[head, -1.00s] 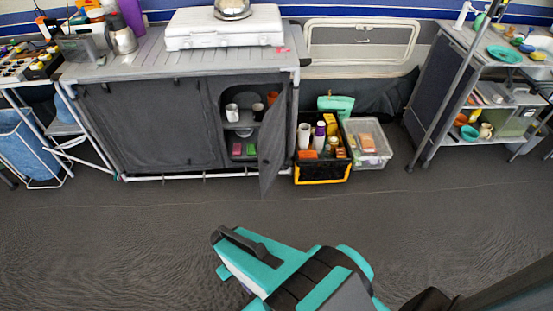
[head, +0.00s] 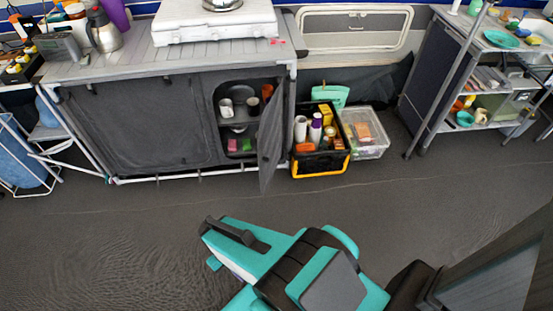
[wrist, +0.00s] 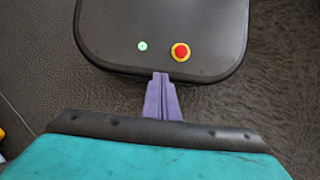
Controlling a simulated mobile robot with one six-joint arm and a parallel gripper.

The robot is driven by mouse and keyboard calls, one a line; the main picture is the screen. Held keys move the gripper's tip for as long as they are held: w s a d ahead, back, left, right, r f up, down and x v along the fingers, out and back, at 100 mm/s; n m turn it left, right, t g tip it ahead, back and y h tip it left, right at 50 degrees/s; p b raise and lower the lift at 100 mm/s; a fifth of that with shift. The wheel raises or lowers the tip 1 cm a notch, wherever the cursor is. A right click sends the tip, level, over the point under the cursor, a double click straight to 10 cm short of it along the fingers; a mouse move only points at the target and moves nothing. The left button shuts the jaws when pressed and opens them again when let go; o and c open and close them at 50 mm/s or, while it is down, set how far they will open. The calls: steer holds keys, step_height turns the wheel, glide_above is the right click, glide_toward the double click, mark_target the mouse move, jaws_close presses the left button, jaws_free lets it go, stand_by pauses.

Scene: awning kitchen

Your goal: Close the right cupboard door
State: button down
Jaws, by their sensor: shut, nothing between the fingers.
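The right cupboard door (head: 271,142) is a dark grey fabric panel hinged at the right side of the grey cupboard (head: 140,122). It stands open, swung out toward me, and shows nearly edge-on. The opening behind it shows shelves with cups and small boxes. My gripper (wrist: 162,97) shows in the wrist view as two purple fingers pressed together, empty, pointing at my own base. In the head view my arm is at the bottom, well short of the door, and the fingers are hidden there.
A black and yellow crate (head: 318,170) with bottles stands just right of the door. A clear bin (head: 365,149) sits beside it. A shelf unit (head: 437,85) stands at the right, a white rack (head: 22,165) at the left. The floor in front of the cupboard is clear.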

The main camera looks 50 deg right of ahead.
steer(key=w+d+f+m+t+y+b, duration=0.25)
steer(key=w+d+m+y+b, duration=0.3)
steer(key=w, duration=0.55)
steer(key=w+d+r+m+t+y+b, duration=0.1)
steer(key=w+d+m+t+b, duration=0.2)
steer(key=d, duration=0.4)
steer(key=w+d+r+t+y+b, duration=0.1)
steer(key=w+d+t+b, duration=0.2)
steer(key=d, duration=0.4)
steer(key=s+d+r+m+t+h+b, duration=0.1)
steer(key=d+r+t+b, duration=0.1)
steer(key=d, duration=0.8)
steer(key=s+d+r+m+t+b, duration=0.1)
steer(key=d+r, duration=0.4)
steer(key=d, duration=0.6)
steer(key=s+d+r+m+t+h+b, duration=0.1)
steer(key=d+r+t+b, duration=0.3)
steer(key=d, duration=0.6)
steer(key=shift+s+d+m+t+h, duration=0.35)
steer(key=shift+s+m+t, duration=0.1)
steer(key=shift+m, duration=0.4)
steer(key=shift+w+a, duration=0.1)
